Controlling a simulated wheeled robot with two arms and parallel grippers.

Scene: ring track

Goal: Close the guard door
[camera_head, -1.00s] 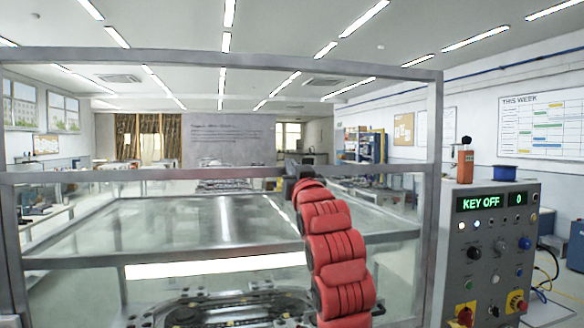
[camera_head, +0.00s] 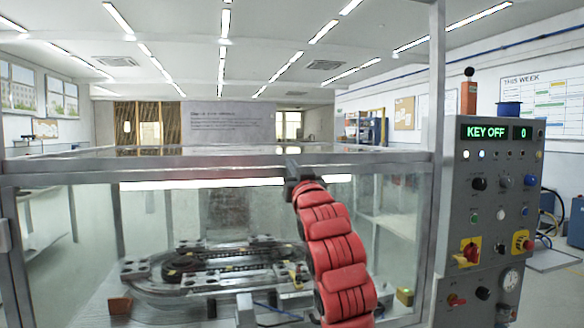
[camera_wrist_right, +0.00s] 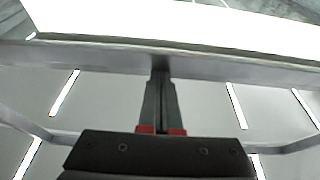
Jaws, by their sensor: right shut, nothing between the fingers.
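The guard door is a clear panel in a grey metal frame at the front of the machine enclosure. Its horizontal rail (camera_head: 150,170) crosses the head view, with clear panel below it. My right gripper (camera_head: 300,178) is shut and empty at this rail, with my red arm rising to it from below. In the right wrist view my right gripper (camera_wrist_right: 159,76) has its fingers together, tips against or very near the grey rail (camera_wrist_right: 75,55). I cannot tell whether they touch. The door's bottom edge is not clearly seen. My left gripper is not in view.
The ring track (camera_head: 215,262) lies inside the enclosure, behind the clear panel. A grey post (camera_head: 437,90) stands at the opening's right side. The control panel (camera_head: 490,215) beside it reads KEY OFF and 0, with several knobs and buttons.

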